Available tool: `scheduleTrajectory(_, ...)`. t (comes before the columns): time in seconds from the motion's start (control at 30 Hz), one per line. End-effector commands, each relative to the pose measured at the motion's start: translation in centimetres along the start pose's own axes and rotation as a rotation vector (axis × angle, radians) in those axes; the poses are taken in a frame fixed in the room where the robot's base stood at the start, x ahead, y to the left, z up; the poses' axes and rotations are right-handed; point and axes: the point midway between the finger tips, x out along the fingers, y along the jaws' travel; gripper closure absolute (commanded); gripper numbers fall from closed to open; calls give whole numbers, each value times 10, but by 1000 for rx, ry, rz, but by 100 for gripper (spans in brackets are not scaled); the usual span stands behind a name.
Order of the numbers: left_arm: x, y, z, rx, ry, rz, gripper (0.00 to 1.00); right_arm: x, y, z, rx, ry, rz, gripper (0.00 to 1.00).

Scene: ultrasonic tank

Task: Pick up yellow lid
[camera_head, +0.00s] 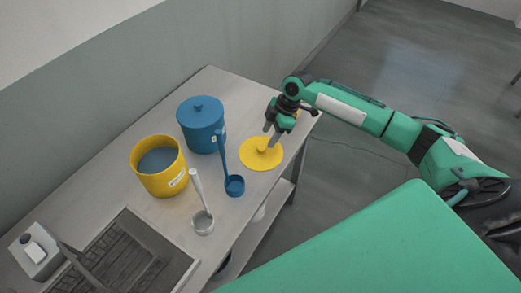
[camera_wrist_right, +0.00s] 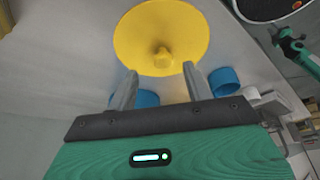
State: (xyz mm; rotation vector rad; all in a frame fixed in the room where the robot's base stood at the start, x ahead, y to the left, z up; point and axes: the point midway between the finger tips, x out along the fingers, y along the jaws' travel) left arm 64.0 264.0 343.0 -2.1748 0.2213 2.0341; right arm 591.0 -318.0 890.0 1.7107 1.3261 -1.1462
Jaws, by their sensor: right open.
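The yellow lid (camera_head: 254,156) lies flat on the table near its right edge, with a small knob at its middle. In the right wrist view the yellow lid (camera_wrist_right: 160,25) shows its knob just beyond and between the fingertips. My right gripper (camera_head: 269,136) is open and empty, above the lid close to the knob; it also shows in the right wrist view (camera_wrist_right: 162,80). My left gripper is not in view.
A lidded blue pot (camera_head: 201,128) and an open yellow pot (camera_head: 157,181) stand to the left. A blue ladle (camera_head: 235,186) and a grey ladle (camera_head: 202,222) stand in front. A dark sink-like tank (camera_head: 130,260) is at the lower left. The table edge (camera_head: 255,212) is near the lid.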

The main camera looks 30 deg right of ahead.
Motion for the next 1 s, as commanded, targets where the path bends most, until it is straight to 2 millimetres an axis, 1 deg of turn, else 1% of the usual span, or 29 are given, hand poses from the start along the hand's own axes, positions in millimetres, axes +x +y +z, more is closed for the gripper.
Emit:
scheduleTrajectory(0.17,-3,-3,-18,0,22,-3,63,8,0,-1,1,0,-1,49)
scheduleTrajectory(0.3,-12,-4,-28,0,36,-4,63,22,-2,-5,1,0,-2,49)
scheduleTrajectory(0.37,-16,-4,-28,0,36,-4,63,31,-3,-7,1,1,-2,49)
scheduleTrajectory(0.5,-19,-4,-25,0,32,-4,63,52,-4,-6,1,0,-1,49)
scheduleTrajectory(0.6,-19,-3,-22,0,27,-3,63,57,-3,-5,0,-1,1,49)
scheduleTrajectory(0.73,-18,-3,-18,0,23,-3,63,57,-3,-5,0,-1,1,49)
scheduleTrajectory(0.77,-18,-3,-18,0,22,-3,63,57,-3,-5,0,-1,1,51)
scheduleTrajectory(0.8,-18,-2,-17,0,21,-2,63,57,-3,-5,0,-1,1,59)
scheduleTrajectory(1.0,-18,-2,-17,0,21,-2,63,56,-3,-5,0,-1,1,97)
